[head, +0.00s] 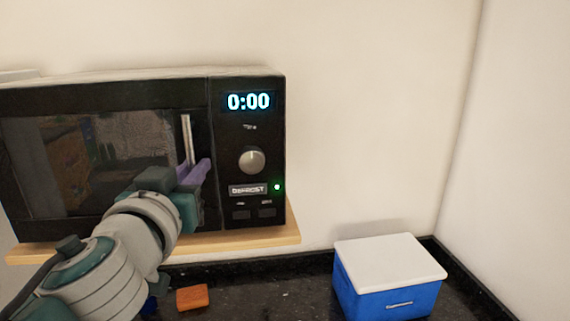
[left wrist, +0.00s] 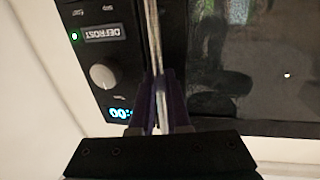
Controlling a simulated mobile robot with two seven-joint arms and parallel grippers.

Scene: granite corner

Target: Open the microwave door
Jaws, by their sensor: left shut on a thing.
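The black microwave (head: 140,85) stands on a wooden shelf, its display reading 0:00. Its door (head: 60,165) has a dark reflective window and looks closed in the head view. The door handle (head: 187,135) is a thin vertical metal bar beside the control panel. My left gripper (head: 198,170) is at the handle, with its purple fingers around the lower part of the bar. In the left wrist view the handle (left wrist: 154,50) runs between the fingers of the left gripper (left wrist: 163,100), which is shut on it. My right gripper is not in view.
A blue box with a white lid (head: 390,252) stands on the dark countertop at the right. An orange block (head: 192,297) lies below the wooden shelf (head: 270,237). Walls close off the back and right; the air before the microwave is clear except for my arm.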

